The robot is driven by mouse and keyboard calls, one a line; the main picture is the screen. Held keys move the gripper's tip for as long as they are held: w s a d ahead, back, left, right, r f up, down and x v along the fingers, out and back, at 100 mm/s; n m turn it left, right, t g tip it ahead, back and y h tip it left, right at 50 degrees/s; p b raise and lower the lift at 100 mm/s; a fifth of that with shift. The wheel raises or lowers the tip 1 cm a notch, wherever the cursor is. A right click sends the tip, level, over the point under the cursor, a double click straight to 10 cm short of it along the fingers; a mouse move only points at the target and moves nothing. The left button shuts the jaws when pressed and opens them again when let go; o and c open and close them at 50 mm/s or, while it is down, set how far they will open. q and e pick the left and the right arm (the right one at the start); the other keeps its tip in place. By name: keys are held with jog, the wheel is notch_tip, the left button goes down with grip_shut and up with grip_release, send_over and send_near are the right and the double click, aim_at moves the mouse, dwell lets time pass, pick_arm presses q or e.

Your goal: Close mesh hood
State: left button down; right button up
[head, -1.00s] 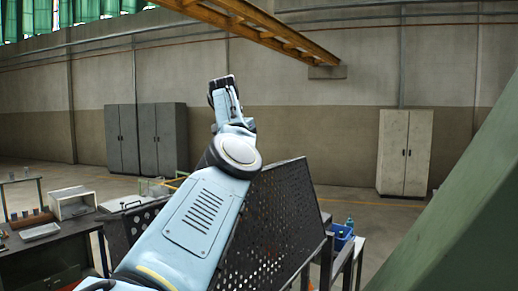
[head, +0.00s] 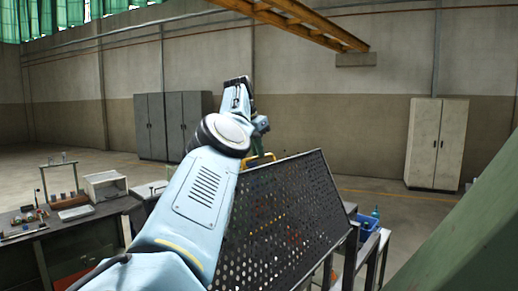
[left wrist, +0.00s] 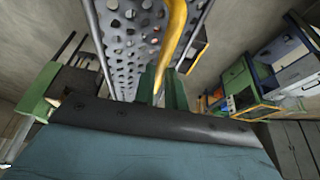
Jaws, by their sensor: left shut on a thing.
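The mesh hood (head: 287,215) is a dark perforated panel standing tilted right of my left arm in the head view. Its mesh (left wrist: 128,30) also fills the top middle of the left wrist view. A yellow handle (head: 262,158) shows at the hood's upper left edge, and as a curved bar (left wrist: 178,22) in the left wrist view. My left gripper (left wrist: 163,92) has green fingers, shut on the yellow handle. In the head view my left arm hides part of the hood, and I cannot make out the fingers. My right gripper is not in view.
A workbench (head: 52,245) with a white box (head: 105,187) and small parts stands at left. A blue bin (head: 366,227) sits behind the hood at right. A green slanted surface (head: 465,235) blocks the lower right. Cabinets (head: 437,143) stand at the far wall, with open floor before them.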

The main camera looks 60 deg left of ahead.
pick_arm(q)
jog(key=shift+s+a+r, duration=0.1)
jog(key=shift+a+r, duration=0.05)
jog(key=shift+a, duration=0.1)
jog(key=c, duration=1.5)
grip_release()
jog(key=shift+s+a, duration=0.1)
jog(key=shift+o, duration=0.2)
